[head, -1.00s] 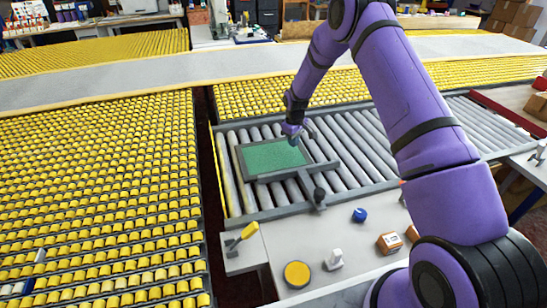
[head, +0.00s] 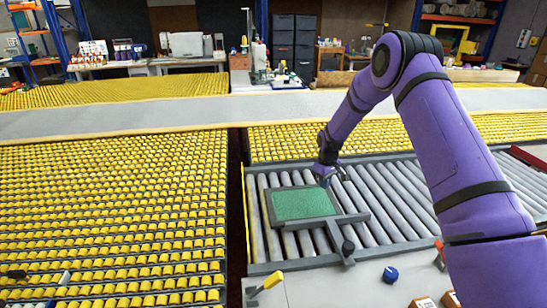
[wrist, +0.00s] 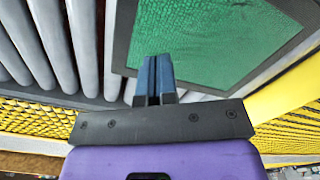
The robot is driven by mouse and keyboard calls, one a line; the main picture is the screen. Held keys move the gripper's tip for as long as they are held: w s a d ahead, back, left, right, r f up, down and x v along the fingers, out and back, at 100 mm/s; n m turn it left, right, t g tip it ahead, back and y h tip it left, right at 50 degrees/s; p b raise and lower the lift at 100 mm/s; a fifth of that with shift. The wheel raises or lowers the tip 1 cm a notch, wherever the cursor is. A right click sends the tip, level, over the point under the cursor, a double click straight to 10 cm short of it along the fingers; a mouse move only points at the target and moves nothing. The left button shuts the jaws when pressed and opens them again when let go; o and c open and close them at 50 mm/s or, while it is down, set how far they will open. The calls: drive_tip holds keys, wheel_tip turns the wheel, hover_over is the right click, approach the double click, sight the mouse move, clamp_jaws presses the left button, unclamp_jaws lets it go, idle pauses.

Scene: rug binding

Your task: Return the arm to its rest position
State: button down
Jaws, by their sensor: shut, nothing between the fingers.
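My gripper (head: 323,180) is at the end of my purple arm, above the roller table near the far right corner of a green panel (head: 303,204) in a grey frame. In the wrist view my gripper (wrist: 155,62) shows its two blue-grey fingers together, with nothing between them. The green panel (wrist: 215,38) lies beyond the fingertips in that view. The gap between the fingertips and the frame is hard to judge.
Grey rollers (head: 385,195) lie around the panel. A blue knob (head: 390,274) and a yellow-handled tool (head: 270,283) are at the front. Yellow roller beds (head: 110,205) fill the left. Shelves and a workbench stand at the back.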

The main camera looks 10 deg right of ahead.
drive_tip(key=s+r+m+t, duration=0.1)
drive_tip(key=s+r, duration=0.5)
drive_tip(key=r, duration=0.5)
drive_tip(key=s+r+m+t, duration=0.1)
drive_tip(key=s+r, duration=0.5)
drive_tip(key=r, duration=0.5)
drive_tip(key=s+r+m+t, duration=0.1)
drive_tip(key=s+r, duration=0.4)
drive_tip(key=r, duration=0.6)
drive_tip(key=s+r+m, duration=0.1)
drive_tip(key=s+r, duration=0.1)
drive_tip(key=s, duration=0.8)
drive_tip(key=s+r+m+t, duration=0.1)
drive_tip(key=s+r, duration=0.2)
drive_tip(key=s, duration=0.7)
drive_tip(key=s+a+r+m+t, duration=0.1)
drive_tip(key=s+r, duration=0.1)
drive_tip(key=s, duration=0.9)
drive_tip(key=shift+r, duration=0.35)
drive_tip(key=shift+w, duration=0.1)
